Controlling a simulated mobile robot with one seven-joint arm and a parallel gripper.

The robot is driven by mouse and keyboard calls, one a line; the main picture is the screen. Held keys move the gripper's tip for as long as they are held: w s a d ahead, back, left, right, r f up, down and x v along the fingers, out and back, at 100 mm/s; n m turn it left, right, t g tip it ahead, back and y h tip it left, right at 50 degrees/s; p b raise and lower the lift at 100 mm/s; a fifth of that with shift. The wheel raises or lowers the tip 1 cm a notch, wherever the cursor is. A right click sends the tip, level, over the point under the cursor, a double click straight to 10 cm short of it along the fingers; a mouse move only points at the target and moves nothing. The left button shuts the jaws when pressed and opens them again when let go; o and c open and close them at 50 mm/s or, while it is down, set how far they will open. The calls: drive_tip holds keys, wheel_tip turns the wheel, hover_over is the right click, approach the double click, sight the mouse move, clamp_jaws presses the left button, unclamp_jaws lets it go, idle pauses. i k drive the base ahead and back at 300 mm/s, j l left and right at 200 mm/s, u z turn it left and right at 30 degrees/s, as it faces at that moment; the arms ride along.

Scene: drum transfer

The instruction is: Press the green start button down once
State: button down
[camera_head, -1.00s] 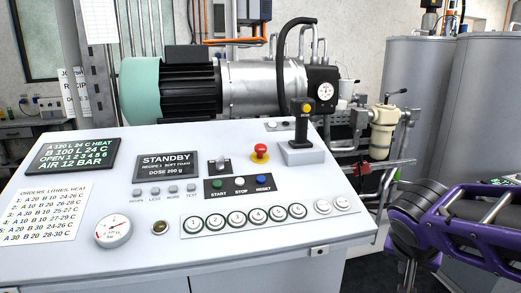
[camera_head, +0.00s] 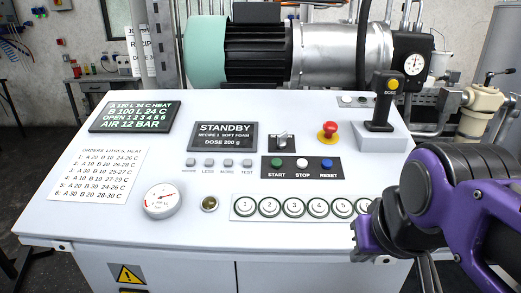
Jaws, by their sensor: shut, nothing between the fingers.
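The green start button (camera_head: 277,163) sits on a black strip on the sloping white console (camera_head: 60,215), above the label START. It looks raised and nothing touches it. A white STOP button (camera_head: 302,163) and a blue RESET button (camera_head: 326,164) are to its right on the same strip. The display (camera_head: 223,137) at its upper left reads STANDBY. My purple and black arm reaches in from the right and is well apart from the start button. I cannot make out the gripper's fingers in this view.
A red mushroom button (camera_head: 327,131) and a dose lever (camera_head: 384,100) stand behind the strip. A toggle switch (camera_head: 281,142) is just above it. Numbered round buttons (camera_head: 293,208) lie in front, partly covered by my arm. A gauge (camera_head: 162,200) is at the left.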

sight(276, 163)
drive_tip(key=j, duration=2.1)
drive_tip(key=k+j, duration=0.1)
drive_tip(key=j, duration=2)
drive_tip(key=j+z, duration=0.5)
drive_tip(key=z, duration=1)
drive_tip(key=k+l, duration=0.05)
